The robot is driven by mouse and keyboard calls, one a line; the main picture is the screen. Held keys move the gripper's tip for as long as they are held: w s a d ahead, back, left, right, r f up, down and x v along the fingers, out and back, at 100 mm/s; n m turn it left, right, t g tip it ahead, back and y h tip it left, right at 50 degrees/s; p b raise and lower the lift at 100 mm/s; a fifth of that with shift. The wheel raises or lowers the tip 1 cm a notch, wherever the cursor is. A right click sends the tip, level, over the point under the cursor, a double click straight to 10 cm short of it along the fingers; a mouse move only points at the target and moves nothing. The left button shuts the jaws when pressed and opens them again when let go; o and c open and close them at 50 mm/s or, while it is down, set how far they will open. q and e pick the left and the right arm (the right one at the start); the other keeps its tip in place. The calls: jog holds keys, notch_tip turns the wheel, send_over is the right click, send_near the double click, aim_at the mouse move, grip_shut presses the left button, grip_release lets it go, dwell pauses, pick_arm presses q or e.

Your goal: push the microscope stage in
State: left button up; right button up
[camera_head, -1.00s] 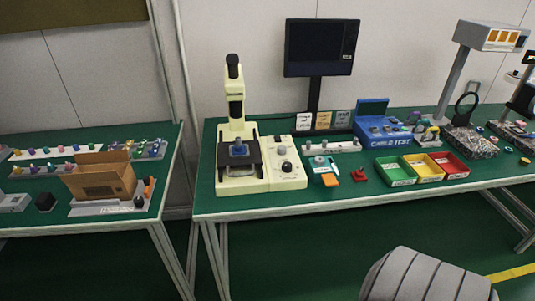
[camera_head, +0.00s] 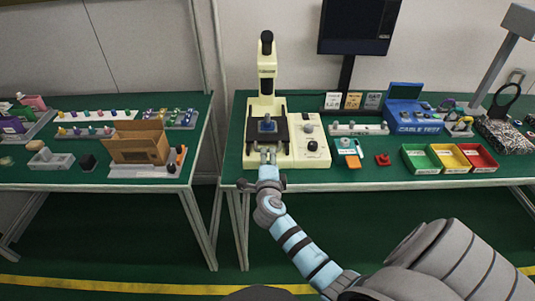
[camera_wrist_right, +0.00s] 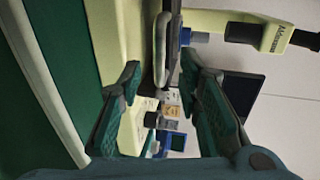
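The cream microscope (camera_head: 267,85) stands on the green table. Its dark stage (camera_head: 283,130) carries a blue piece (camera_head: 267,125). My right gripper (camera_head: 268,158) is at the stage's front edge, over the front of the microscope base. In the right wrist view the gripper (camera_wrist_right: 160,68) is open, with its two fingers apart. A grey bar (camera_wrist_right: 161,45) in front of the dark stage edge (camera_wrist_right: 175,45) shows ahead, between the fingertip lines. I cannot tell whether the fingers touch it. The left gripper is not in view.
A cream control box (camera_head: 310,145) with knobs adjoins the microscope on the right. A monitor (camera_head: 358,25) stands behind. Green, yellow and red bins (camera_head: 420,162) are further right. A cardboard box (camera_head: 138,145) is on the left table, across a gap.

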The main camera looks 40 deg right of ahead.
aim_at(268, 151)
jog(key=b+x, duration=0.1)
jog(key=x, duration=0.4)
jog(key=shift+f+b, duration=0.2)
jog(key=shift+b, duration=0.1)
jog(key=shift+w+d+r, duration=0.1)
jog(key=shift+w+d, duration=0.1)
jog(key=shift+w, duration=0.15)
grip_shut()
